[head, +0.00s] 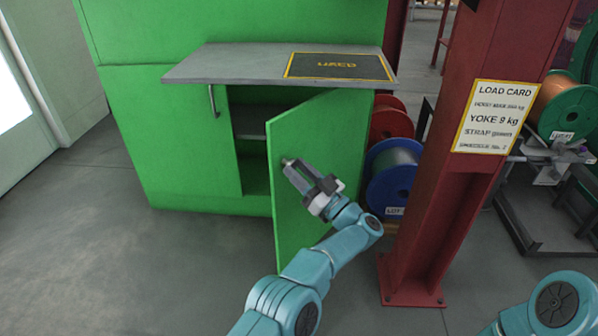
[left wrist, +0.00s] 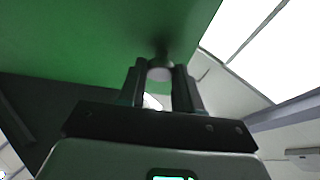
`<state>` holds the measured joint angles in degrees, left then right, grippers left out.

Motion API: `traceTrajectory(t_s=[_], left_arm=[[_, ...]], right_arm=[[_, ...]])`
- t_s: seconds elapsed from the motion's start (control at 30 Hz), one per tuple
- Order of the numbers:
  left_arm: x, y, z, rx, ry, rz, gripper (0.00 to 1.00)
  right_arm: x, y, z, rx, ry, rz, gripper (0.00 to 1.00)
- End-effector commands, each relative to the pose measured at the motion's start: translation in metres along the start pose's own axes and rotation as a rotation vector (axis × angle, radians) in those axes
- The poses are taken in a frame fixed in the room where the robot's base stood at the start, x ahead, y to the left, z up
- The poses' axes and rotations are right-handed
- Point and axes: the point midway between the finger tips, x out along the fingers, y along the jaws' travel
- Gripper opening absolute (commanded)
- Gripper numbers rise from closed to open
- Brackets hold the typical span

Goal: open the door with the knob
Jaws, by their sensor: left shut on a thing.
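The green cabinet door (head: 308,172) stands ajar, swung out from the cabinet and hinged on its right side. Its pale round knob (head: 286,162) is near the door's left edge. My left gripper (head: 291,170) is shut on the knob. In the left wrist view, the knob (left wrist: 160,73) sits between the two fingers (left wrist: 160,84), with the green door (left wrist: 100,40) behind. My right arm (head: 550,305) shows only in part at the lower right of the head view; its gripper is out of view.
The green cabinet (head: 180,150) has a grey worktop (head: 230,64) above and dark shelf space inside. A red column (head: 445,190) with a load card (head: 492,117) stands right of the door. A blue spool (head: 392,178) sits behind the door. Floor at left is clear.

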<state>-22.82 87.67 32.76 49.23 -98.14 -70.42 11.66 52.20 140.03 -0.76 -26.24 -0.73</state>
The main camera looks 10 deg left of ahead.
Motion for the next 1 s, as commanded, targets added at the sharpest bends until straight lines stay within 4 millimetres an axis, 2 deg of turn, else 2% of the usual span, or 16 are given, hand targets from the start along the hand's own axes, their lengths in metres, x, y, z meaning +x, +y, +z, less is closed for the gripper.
traceTrajectory(t_s=[0.43, 0.47, 0.5, 0.53, 1.0], left_arm=[[0.0014, -0.0011, -0.0012, -0.001, 0.003, -0.001, 0.00], [0.0013, -0.0011, -0.0013, -0.001, 0.003, -0.001, 0.40], [0.0010, -0.0011, -0.0014, -0.001, 0.003, -0.001, 0.53], [0.0008, -0.0012, -0.0014, -0.001, 0.003, -0.001, 0.59], [-0.0007, -0.0012, 0.0004, 0.000, 0.002, -0.001, 0.59]], right_arm=[[-0.0002, -0.0001, 0.0000, 0.000, 0.000, 0.000, 0.43], [-0.0002, -0.0001, 0.0000, 0.000, 0.000, 0.000, 0.43], [-0.0002, -0.0001, 0.0000, 0.000, 0.000, 0.000, 0.43], [-0.0002, -0.0001, 0.0000, 0.000, 0.000, 0.000, 0.43], [-0.0001, -0.0001, 0.0000, 0.000, 0.000, 0.000, 0.43]])
